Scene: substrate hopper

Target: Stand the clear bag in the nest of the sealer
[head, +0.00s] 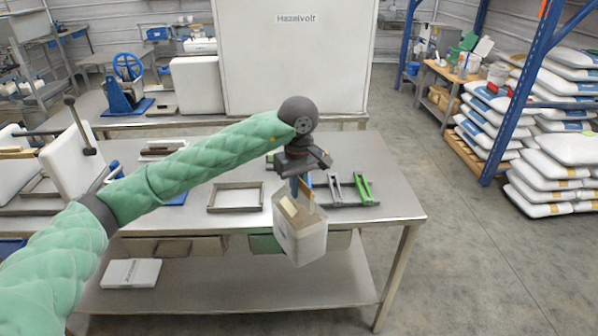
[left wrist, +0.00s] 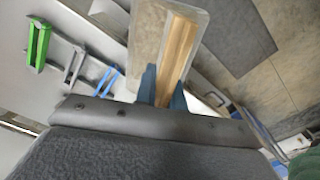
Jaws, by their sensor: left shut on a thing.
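My left gripper (head: 298,186) is shut on the top of the clear bag (head: 301,238), a boxy translucent bag with pale contents and a tan strip at its top. The bag hangs upright, slightly tilted, at the table's front edge. My right gripper is out of view.
A flat rectangular frame (head: 235,209) lies on the steel table (head: 400,205) left of the bag. A white panel with a dark lever (head: 75,160) stands at the left. The table's right front corner is bare. Stacked sacks (head: 548,180) stand far right.

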